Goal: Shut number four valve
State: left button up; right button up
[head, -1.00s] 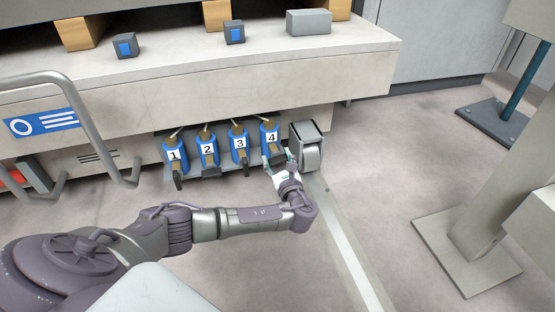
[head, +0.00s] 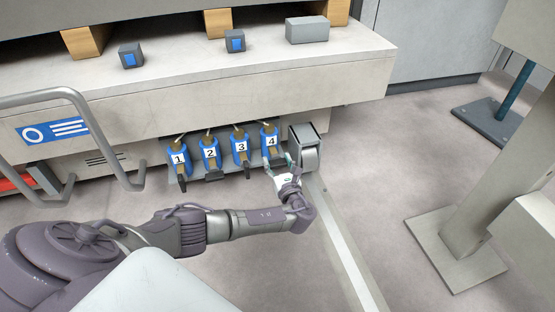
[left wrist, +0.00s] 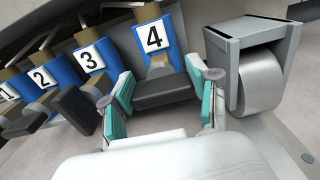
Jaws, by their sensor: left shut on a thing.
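The number four valve (head: 270,140) is a blue body with a white "4" label, at the right end of a row under the machine's front. In the left wrist view, the valve (left wrist: 157,50) has a dark lever (left wrist: 166,93) lying crosswise below the label. My left gripper (head: 278,163) is at this lever. Its teal-padded fingers (left wrist: 160,98) stand at the lever's two ends, shut on it. In the head view the lever is mostly hidden by the gripper. My right gripper is not in view.
Valves one (head: 178,158), two (head: 210,153) and three (head: 241,148) stand left of valve four. A grey roller caster (head: 307,152) is close on its right. A bent metal rail (head: 128,175) is at the left. Open floor (head: 370,190) lies to the right.

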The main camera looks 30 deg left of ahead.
pick_arm(q)
jog(key=shift+f, duration=0.1)
jog(key=o, duration=1.2)
jog(key=shift+c, duration=0.2)
jog(key=shift+s, duration=0.1)
jog(key=v, duration=1.2)
